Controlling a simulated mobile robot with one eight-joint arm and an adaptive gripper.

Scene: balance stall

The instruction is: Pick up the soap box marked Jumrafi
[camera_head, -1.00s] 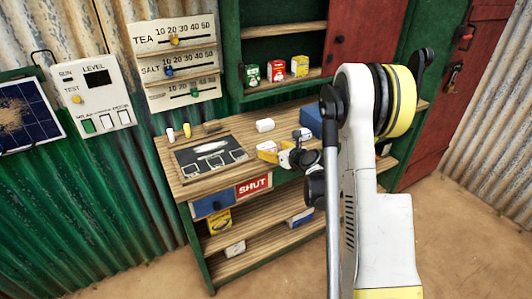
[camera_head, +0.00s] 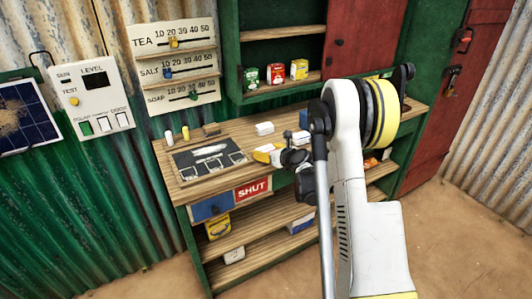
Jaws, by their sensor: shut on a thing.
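My gripper (camera_head: 281,156) is over the right part of the wooden counter, shut on a small yellow-and-white box (camera_head: 264,152). The box lies at the gripper's left side, low over the counter; I cannot tell whether it touches the wood. No marking on it can be read, so the name Jumrafi is not visible. A white box (camera_head: 264,128) stands on the counter just behind. My arm hides part of the counter's right side.
A dark panel (camera_head: 192,172) lies on the counter's left. Green, red and yellow boxes (camera_head: 276,73) stand on the wall shelf. Lower shelves hold a yellow box (camera_head: 217,226), a white box (camera_head: 234,256) and a blue-and-white box (camera_head: 300,223). The ground in front is clear.

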